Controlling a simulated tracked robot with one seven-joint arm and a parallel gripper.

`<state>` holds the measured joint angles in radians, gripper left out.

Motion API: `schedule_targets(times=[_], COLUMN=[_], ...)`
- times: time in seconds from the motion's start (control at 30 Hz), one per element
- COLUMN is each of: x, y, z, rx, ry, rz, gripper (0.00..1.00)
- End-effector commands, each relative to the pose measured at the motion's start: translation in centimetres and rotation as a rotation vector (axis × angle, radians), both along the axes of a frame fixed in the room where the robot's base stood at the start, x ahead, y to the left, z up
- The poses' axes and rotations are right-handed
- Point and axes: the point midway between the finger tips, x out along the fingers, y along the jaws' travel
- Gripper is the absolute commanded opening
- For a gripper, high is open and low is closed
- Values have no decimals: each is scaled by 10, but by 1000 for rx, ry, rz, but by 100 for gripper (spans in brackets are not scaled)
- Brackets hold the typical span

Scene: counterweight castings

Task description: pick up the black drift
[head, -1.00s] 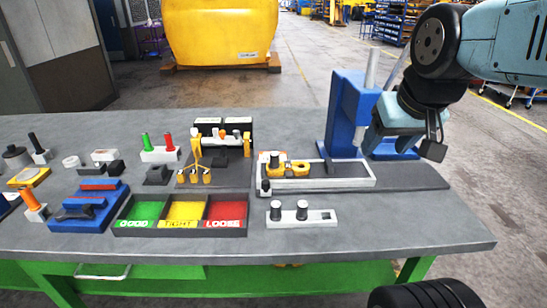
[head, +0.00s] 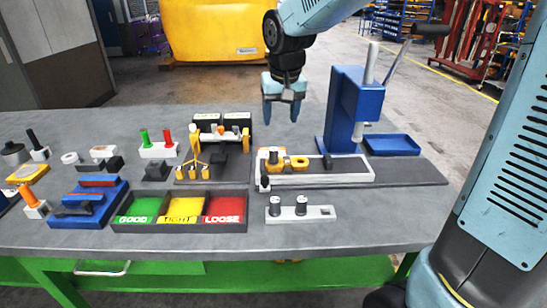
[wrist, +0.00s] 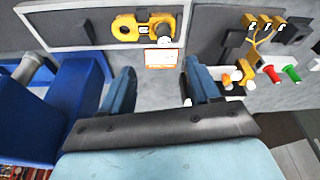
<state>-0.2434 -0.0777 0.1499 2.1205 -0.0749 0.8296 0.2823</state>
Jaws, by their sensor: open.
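A black rod-like piece (head: 35,142) stands upright in a small white block at the far left of the bench in the head view. It looks most like the black drift, though I cannot be sure. A similar orange one (head: 31,199) stands nearer the front. My gripper (head: 282,114) is open and empty, fingers down, above the back middle of the bench, well right of the black piece. In the wrist view my gripper (wrist: 160,78) shows nothing between its fingers. I cannot make out the black piece there.
A blue press (head: 348,110) stands right of my gripper. Below it, a white-edged tray (head: 345,179) holds a yellow link and a short black peg. A three-colour bin (head: 118,228), a yellow stand (head: 196,150) and a green-and-red pin block (head: 159,151) crowd the left. The front right is clear.

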Motion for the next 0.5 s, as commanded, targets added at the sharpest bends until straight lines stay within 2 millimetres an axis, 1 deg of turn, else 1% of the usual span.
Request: schedule_targets(times=[0.1, 0.17, 0.23, 0.5], x=[6, 8, 10, 22], y=[8, 10, 10, 12], z=[-6, -10, -18, -63], rx=[1, 1, 0, 0], ry=[7, 8, 10, 12], rz=[5, 6, 7, 6], gripper=[62, 62, 62, 62])
